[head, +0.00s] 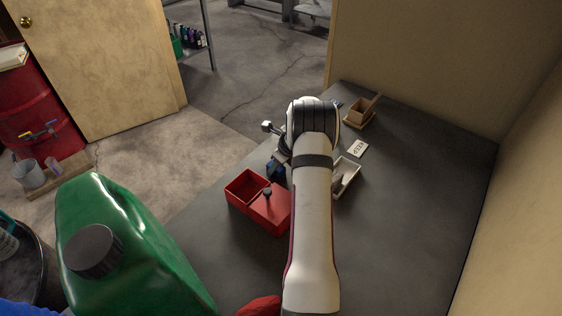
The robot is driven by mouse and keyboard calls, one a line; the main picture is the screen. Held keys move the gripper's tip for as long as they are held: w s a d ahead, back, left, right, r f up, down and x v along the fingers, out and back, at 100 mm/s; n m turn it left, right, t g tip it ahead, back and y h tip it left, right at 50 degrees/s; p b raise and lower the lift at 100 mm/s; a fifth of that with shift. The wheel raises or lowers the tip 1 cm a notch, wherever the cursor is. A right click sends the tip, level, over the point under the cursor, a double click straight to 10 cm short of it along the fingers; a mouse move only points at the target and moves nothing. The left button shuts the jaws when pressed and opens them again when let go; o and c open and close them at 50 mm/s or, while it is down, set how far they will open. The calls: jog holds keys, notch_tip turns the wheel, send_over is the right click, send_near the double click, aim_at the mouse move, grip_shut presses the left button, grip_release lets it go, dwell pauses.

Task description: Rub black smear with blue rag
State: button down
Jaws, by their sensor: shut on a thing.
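My gripper (281,158) is at the far end of my arm, over the grey bench top, just beyond the red box. It is partly hidden by my own wrist. It is shut on the blue rag (275,171), a small dark blue patch showing below the jaws. I cannot tell whether the rag touches the bench. I cannot make out the black smear; my arm covers part of the bench.
The red two-part box (247,190) stands close on the near side. A pale tray (349,172), a white "KEEP" card (357,148) and a wooden box (359,115) lie to the right. A green jug (120,240) stands at front left. The right bench is clear.

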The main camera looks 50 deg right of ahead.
jog(key=shift+a, duration=1.25)
jog(key=shift+d+r, duration=0.1)
jog(key=shift+d, duration=3.4)
jog(key=shift+s+d, duration=0.15)
jog(key=shift+d, duration=0.05)
jog(key=shift+s+a, duration=0.1)
jog(key=shift+s, duration=0.25)
jog(key=shift+a, duration=3.75)
jog(key=shift+d, duration=1.25)
jog(key=shift+d+f, duration=0.2)
jog(key=shift+d, duration=0.15)
jog(key=shift+d+r, duration=0.2)
jog(key=shift+d, duration=0.25)
jog(key=shift+d+f, duration=0.2)
jog(key=shift+d, duration=0.15)
jog(key=shift+d+r, duration=0.2)
jog(key=shift+d, duration=1.3)
notch_tip(320, 180, up, 8)
